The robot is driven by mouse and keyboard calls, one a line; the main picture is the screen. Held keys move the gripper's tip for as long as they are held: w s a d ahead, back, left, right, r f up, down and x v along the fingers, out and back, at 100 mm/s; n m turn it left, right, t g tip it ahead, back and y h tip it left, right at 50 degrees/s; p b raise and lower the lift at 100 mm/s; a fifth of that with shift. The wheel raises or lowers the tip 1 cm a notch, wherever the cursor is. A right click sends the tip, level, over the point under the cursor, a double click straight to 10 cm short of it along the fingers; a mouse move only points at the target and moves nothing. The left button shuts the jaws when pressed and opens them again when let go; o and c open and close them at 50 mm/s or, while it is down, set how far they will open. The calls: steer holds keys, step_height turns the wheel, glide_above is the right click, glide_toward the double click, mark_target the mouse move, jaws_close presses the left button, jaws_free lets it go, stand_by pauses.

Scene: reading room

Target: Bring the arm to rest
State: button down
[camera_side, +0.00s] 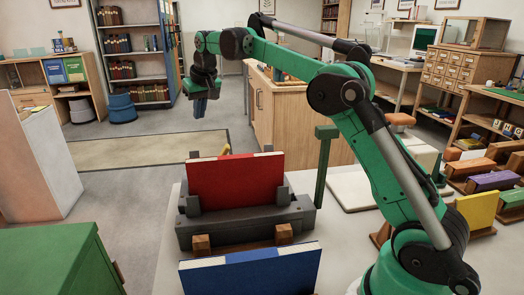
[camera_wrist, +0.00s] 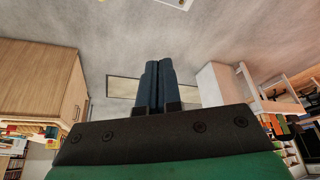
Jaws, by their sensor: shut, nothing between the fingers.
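My gripper (camera_side: 200,106) hangs from the end of my green arm in the side view, above the open floor left of the wooden cabinet. Its fingers point down and touch nothing. In the wrist view the two dark blue fingers (camera_wrist: 153,84) lie side by side, shut, with nothing between them. My arm reaches from the base at lower right up and across to the left.
A red book (camera_side: 236,181) stands in a grey holder (camera_side: 240,226) on the white table. A blue book (camera_side: 252,272) is nearer. A wooden cabinet (camera_side: 290,112) stands behind the table. A tan rug (camera_side: 150,149) lies on clear floor. Shelves (camera_side: 130,55) line the back.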

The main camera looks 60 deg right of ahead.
steer(key=shift+r, duration=0.2)
steer(key=shift+s, duration=0.1)
steer(key=s+a+r+n+t, duration=0.1)
steer(key=s+a+r, duration=0.1)
steer(key=s+a, duration=0.65)
steer(key=s+a+f+n+t, duration=0.1)
steer(key=s+f, duration=0.3)
steer(key=s, duration=0.3)
steer(key=s+a+f+n+y, duration=0.1)
steer(key=s+a+f, duration=0.1)
steer(key=s+f, duration=0.3)
steer(key=shift+s+f+t, duration=0.2)
steer(key=shift+s+t, duration=0.2)
steer(key=shift+s, duration=0.8)
